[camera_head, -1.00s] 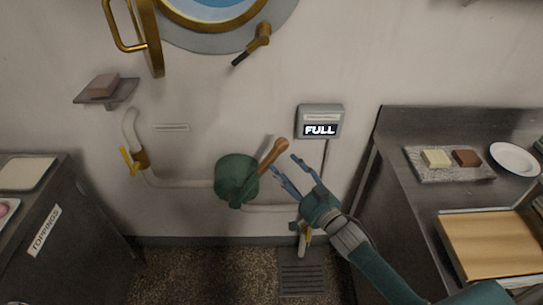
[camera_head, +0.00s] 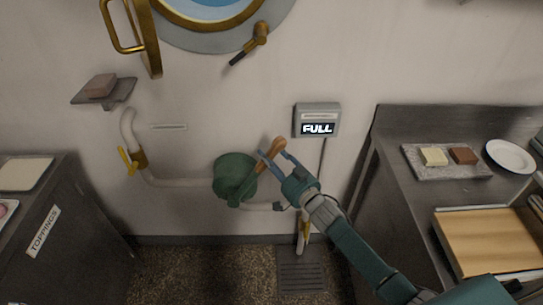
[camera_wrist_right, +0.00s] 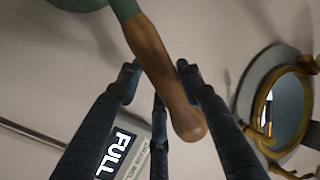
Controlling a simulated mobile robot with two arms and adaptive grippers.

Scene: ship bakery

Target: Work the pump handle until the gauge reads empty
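The green pump (camera_head: 234,177) is on the wall pipe. Its brown wooden handle (camera_head: 276,146) slants up to the right. My right gripper (camera_head: 271,154) has reached the handle. In the right wrist view the handle (camera_wrist_right: 157,62) runs between the spread fingers of my right gripper (camera_wrist_right: 160,80). The right finger is close to the wood or touching it, and a gap shows on the left. The gauge (camera_head: 317,121) on the wall reads FULL; it also shows in the right wrist view (camera_wrist_right: 118,150). My left gripper is not in view.
A steel counter (camera_head: 395,190) with a plate (camera_head: 511,156) and wooden board (camera_head: 485,240) stands at right. A toppings cabinet (camera_head: 75,240) stands at left. A brass valve (camera_head: 128,161) is on the pipe. A floor grate (camera_head: 301,272) lies below.

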